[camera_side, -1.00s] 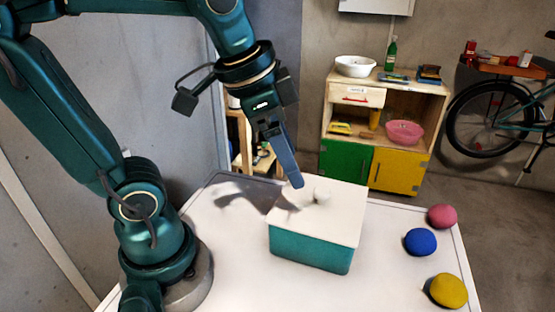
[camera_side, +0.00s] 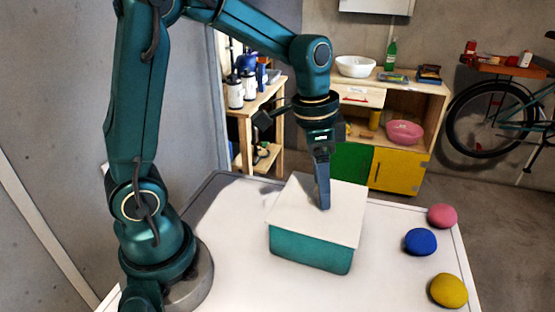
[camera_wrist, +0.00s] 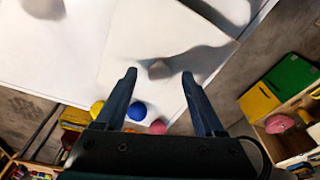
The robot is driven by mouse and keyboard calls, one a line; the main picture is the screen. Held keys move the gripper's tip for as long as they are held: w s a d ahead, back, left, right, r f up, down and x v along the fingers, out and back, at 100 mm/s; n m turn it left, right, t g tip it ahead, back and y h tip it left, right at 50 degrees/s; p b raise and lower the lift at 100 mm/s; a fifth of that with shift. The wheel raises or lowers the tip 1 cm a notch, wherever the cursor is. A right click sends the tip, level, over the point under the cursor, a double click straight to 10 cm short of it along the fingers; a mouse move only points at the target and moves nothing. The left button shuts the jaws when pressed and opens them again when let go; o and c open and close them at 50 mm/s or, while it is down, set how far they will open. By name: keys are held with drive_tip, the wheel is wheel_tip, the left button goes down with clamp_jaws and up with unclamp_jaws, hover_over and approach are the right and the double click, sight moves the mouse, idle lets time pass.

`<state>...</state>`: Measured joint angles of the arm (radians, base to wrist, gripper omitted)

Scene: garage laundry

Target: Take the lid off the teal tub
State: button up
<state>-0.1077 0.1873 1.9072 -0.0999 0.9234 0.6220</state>
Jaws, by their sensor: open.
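The teal tub (camera_side: 305,250) stands on the white table with its flat white lid (camera_side: 290,208) on top. In the wrist view my gripper (camera_wrist: 158,73) is open, with a gap on both sides of the knob. In the side view the knob is hidden behind my fingers.
A pink ball (camera_side: 442,216), a blue ball (camera_side: 420,242) and a yellow ball (camera_side: 449,290) lie along the table's right side. The table (camera_side: 235,265) is bare left of the tub. A wooden cabinet (camera_side: 385,120) stands behind, off the table.

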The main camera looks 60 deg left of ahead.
drive_tip(key=shift+f, duration=0.2)
clamp_jaws()
drive_tip(key=shift+r, duration=0.1)
